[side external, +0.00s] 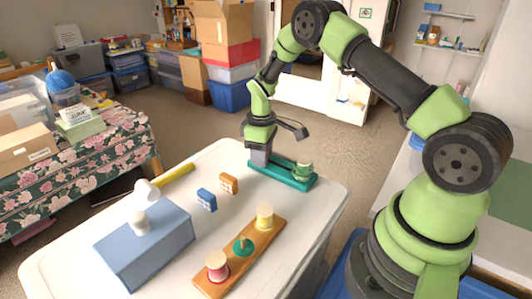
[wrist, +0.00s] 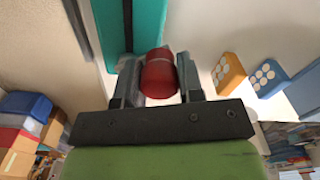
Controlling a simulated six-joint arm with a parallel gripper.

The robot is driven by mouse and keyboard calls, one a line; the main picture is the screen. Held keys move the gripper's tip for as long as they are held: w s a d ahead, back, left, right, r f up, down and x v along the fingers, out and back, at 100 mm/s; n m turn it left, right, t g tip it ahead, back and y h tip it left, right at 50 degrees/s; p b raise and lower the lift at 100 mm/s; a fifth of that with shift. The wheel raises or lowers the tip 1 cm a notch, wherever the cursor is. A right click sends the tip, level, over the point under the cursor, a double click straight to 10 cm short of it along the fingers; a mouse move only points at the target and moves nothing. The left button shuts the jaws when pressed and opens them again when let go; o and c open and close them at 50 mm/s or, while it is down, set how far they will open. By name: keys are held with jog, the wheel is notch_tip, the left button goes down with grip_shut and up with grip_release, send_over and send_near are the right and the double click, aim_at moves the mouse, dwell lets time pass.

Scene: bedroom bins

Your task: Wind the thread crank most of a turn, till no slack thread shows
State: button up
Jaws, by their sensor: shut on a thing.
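The thread winder has a long teal base (side external: 297,184) at the back edge of the white table. My gripper (side external: 259,157) is low over the base's left end. In the wrist view my gripper (wrist: 160,82) is shut on a red crank knob (wrist: 159,73), which sits between the two fingers. The teal base (wrist: 146,25) runs up behind the knob there. The crank arm is mostly hidden by my fingers, and I cannot make out any thread.
A wooden rack (side external: 232,268) holds red, green and yellow spools at the front. A blue box (side external: 150,250) with a white knob stands left of it. Small blue (side external: 206,199) and orange (side external: 228,183) blocks stand mid-table. A yellow stick (side external: 177,174) lies at the far left edge.

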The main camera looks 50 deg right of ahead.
jog(key=m, duration=0.2)
jog(key=w+m, duration=0.1)
jog(key=shift+w+a+m, duration=0.1)
jog(key=shift+a+m, duration=0.15)
jog(key=shift+m, duration=0.15)
jog(key=m, duration=0.1)
jog(key=w+m, duration=0.1)
jog(key=m, duration=0.1)
jog(key=shift+w+m, duration=0.15)
jog(key=shift+m, duration=0.15)
jog(key=m, duration=0.1)
jog(key=w+m, duration=0.1)
jog(key=m, duration=0.1)
jog(key=shift+w+d+m, duration=0.1)
jog(key=shift+m, duration=0.2)
jog(key=shift+w+d+m, duration=0.2)
jog(key=shift+w+m, duration=0.1)
jog(key=shift+m, duration=0.65)
jog(key=shift+w+d+m, duration=0.15)
jog(key=shift+w+m, duration=0.1)
jog(key=shift+m, duration=0.7)
jog(key=o, duration=0.9)
jog(key=shift+o, duration=0.2)
notch_tip(320, 180, up, 10)
